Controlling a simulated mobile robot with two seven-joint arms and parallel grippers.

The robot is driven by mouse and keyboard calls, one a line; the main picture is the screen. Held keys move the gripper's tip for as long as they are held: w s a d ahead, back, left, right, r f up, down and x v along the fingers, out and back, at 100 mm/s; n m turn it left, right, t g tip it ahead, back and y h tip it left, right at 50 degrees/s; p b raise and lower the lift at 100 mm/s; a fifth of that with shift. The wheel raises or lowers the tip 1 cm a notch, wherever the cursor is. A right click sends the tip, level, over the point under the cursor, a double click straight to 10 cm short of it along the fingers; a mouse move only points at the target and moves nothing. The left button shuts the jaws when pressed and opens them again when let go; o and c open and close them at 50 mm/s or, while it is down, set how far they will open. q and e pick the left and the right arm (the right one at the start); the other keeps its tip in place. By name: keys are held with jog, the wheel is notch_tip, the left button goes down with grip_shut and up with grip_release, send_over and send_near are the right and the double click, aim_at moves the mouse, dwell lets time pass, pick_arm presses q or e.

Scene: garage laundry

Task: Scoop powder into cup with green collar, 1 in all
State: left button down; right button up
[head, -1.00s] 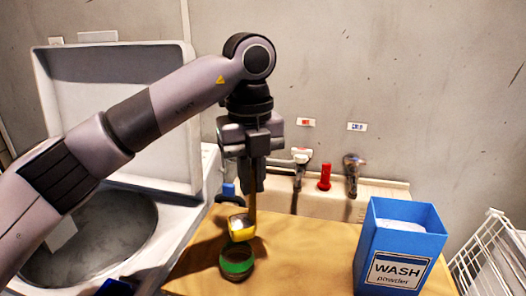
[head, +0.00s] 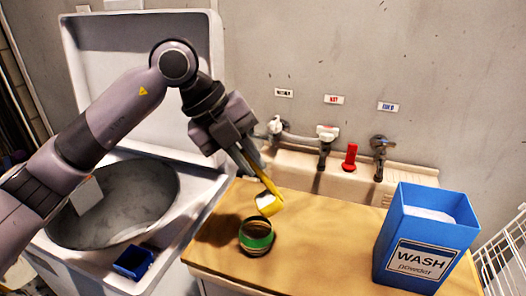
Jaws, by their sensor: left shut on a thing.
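My left gripper (head: 245,165) is shut on the handle of a yellow scoop (head: 272,192), and the arm comes in from the left. The scoop hangs at a slant, with white powder (head: 265,202) showing in its bowl. The bowl is above and slightly right of the cup with the green collar (head: 257,238), apart from it in the picture. The cup stands upright on the wooden top; what is inside it cannot be made out. The blue WASH powder box (head: 427,240) stands open at the right, with white powder (head: 428,213) inside. My right gripper is not in view.
The wooden counter (head: 330,245) is clear between cup and box. Behind it are a sink with taps (head: 327,133) and a red fitting (head: 350,157). An open-lidded washer (head: 110,205) with a small blue tray (head: 133,262) is at left, a white wire rack (head: 500,250) at right.

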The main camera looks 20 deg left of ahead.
pick_arm(q)
jog(key=s+a+f+t+h+b, duration=0.3)
jog(key=a+f+h+b, duration=0.3)
jog(key=b, duration=1)
jog(key=t+h, duration=0.1)
jog(key=h, duration=0.2)
jog(key=shift+a+f+h, duration=0.4)
jog(key=shift+r, duration=0.1)
dwell(0.8)
jog(key=shift+a, duration=0.1)
